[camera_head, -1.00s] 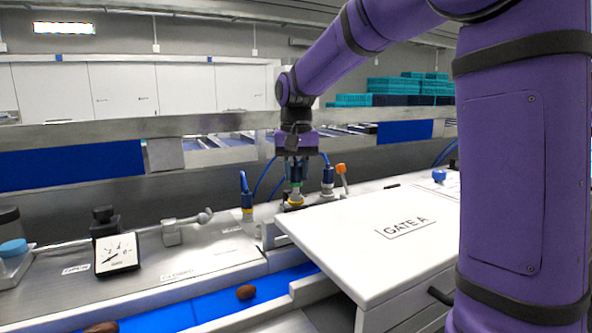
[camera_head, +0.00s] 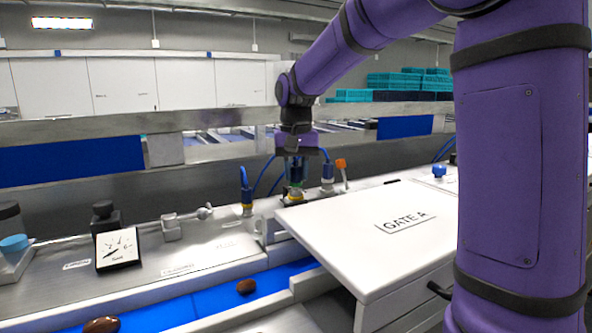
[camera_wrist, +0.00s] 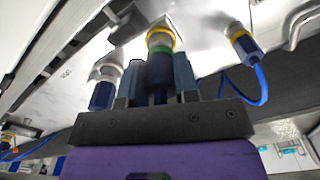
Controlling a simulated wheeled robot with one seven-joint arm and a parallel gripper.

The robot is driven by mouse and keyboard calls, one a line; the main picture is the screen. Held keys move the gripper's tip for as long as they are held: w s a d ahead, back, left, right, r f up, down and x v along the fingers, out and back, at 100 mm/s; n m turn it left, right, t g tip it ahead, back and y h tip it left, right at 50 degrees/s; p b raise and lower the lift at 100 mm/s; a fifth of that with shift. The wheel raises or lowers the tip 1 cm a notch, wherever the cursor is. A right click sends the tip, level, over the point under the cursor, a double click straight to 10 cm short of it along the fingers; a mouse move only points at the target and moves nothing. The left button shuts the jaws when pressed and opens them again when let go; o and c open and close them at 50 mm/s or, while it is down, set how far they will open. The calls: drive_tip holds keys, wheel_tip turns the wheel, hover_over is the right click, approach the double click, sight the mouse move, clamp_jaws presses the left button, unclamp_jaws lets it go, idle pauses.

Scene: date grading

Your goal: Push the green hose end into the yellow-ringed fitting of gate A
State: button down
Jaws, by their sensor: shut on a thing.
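My gripper (camera_head: 294,174) is shut on the hose end, a dark blue body with a green band (camera_wrist: 160,51), and holds it upright over the rail beside the white panel marked GATE A (camera_head: 370,220). The yellow-ringed fitting (camera_wrist: 161,34) lies straight beyond the green band in the wrist view. In the head view the yellow ring (camera_head: 295,197) shows right under the hose end. The two look in line and touching or nearly so. How deep the hose end sits cannot be told, as the fingers hide part of it.
Blue-hosed connectors stand close on both sides, at left (camera_head: 247,198) and right (camera_head: 328,177). An orange-topped valve (camera_head: 341,164) is just right. A dial gauge (camera_head: 117,248) stands left, and a blue belt (camera_head: 205,305) with dates runs in front.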

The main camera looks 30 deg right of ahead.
drive_tip(key=shift+f, duration=0.3)
idle(0.4)
drive_tip(key=c, duration=1.5)
unclamp_jaws()
drive_tip(key=o, duration=1)
drive_tip(key=shift+o, duration=0.2)
drive_tip(key=shift+r, duration=0.15)
drive_tip(key=shift+r, duration=4.85)
